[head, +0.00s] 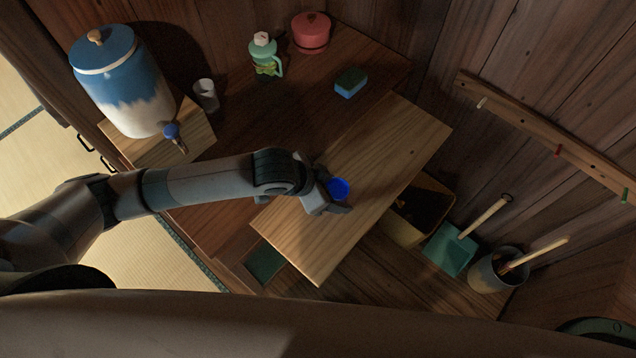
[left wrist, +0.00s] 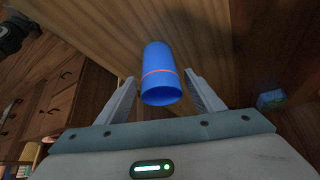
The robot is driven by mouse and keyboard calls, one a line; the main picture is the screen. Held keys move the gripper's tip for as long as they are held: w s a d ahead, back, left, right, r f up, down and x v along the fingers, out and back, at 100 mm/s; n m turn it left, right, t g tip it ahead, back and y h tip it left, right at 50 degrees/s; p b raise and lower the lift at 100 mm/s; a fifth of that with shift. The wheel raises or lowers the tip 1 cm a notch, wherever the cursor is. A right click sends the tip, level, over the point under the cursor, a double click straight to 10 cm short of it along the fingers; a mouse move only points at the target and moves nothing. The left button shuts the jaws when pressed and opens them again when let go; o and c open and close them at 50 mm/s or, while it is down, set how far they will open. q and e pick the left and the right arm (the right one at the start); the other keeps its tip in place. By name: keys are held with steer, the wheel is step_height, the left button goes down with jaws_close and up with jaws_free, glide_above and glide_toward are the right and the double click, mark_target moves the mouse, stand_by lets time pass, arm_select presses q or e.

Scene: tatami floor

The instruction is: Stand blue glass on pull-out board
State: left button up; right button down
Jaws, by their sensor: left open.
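The blue glass (head: 339,187) appears to stand upright on the pale pull-out board (head: 400,140), its open mouth facing up in the head view. My left gripper (head: 332,200) is low over the board at the glass, with its fingers open. In the left wrist view the glass (left wrist: 160,72) is plain blue with a thin orange band. It sits between the two spread fingers of the gripper (left wrist: 160,80), with a visible gap on each side. The gripper hides part of the glass in the head view. My right gripper is not in view.
A blue and white water jar (head: 122,85) with a tap stands on a wooden box at left. A cup (head: 206,95), green jug (head: 266,58), red pot (head: 311,32) and sponge (head: 350,82) are behind the board. A bin (head: 420,215) sits beside it.

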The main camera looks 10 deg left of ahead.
arm_select(q)
steer(key=b+v, duration=0.1)
steer(key=v, duration=1)
steer(key=shift+r, duration=0.15)
stand_by(0.4)
steer(key=shift+s+a, duration=0.1)
